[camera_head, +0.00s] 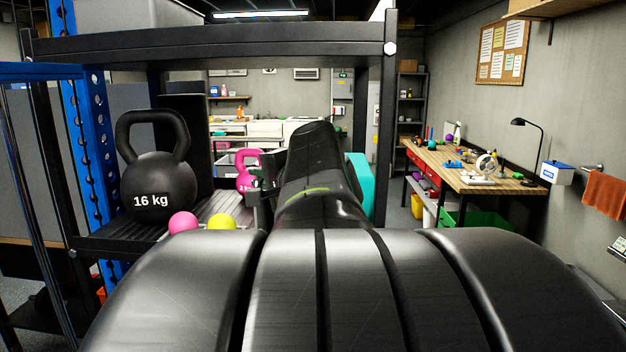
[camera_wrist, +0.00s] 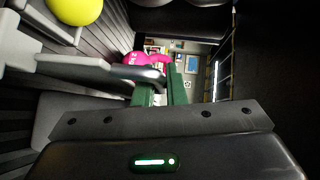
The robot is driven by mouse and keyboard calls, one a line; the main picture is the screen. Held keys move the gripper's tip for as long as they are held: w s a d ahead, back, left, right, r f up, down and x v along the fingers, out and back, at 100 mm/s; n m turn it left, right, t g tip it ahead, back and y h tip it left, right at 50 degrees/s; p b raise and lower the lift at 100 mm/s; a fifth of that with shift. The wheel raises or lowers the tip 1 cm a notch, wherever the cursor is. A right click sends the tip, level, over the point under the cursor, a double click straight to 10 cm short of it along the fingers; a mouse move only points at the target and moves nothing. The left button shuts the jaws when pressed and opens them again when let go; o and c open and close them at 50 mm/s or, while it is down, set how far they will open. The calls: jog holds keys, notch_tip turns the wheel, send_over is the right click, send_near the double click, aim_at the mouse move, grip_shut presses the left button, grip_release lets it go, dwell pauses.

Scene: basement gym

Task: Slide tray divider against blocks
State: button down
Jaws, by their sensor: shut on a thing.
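My gripper (camera_wrist: 160,86) shows green fingers in the wrist view, shut around a grey bar (camera_wrist: 100,66) that crosses from the left. I cannot tell whether this bar is the tray divider's grip. In the head view my gripper (camera_head: 262,182) is at the right end of a black ribbed shelf tray (camera_head: 140,236), partly hidden by my arm. A dark upright panel (camera_head: 196,125) stands at the tray's back, behind the kettlebell; it may be the divider. I cannot make out the blocks.
A black 16 kg kettlebell (camera_head: 158,186) stands left on the tray. A rack post (camera_head: 387,120) rises right. A teal object (camera_head: 359,182) is partly hidden.

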jog(key=c, duration=1.8)
grip_release()
jog(key=shift+o, duration=0.2)
jog(key=shift+d, duration=0.1)
jog(key=b+v, duration=0.3)
jog(key=v, duration=1)
jog(key=shift+s+d, duration=0.25)
jog(key=shift+s, duration=0.05)
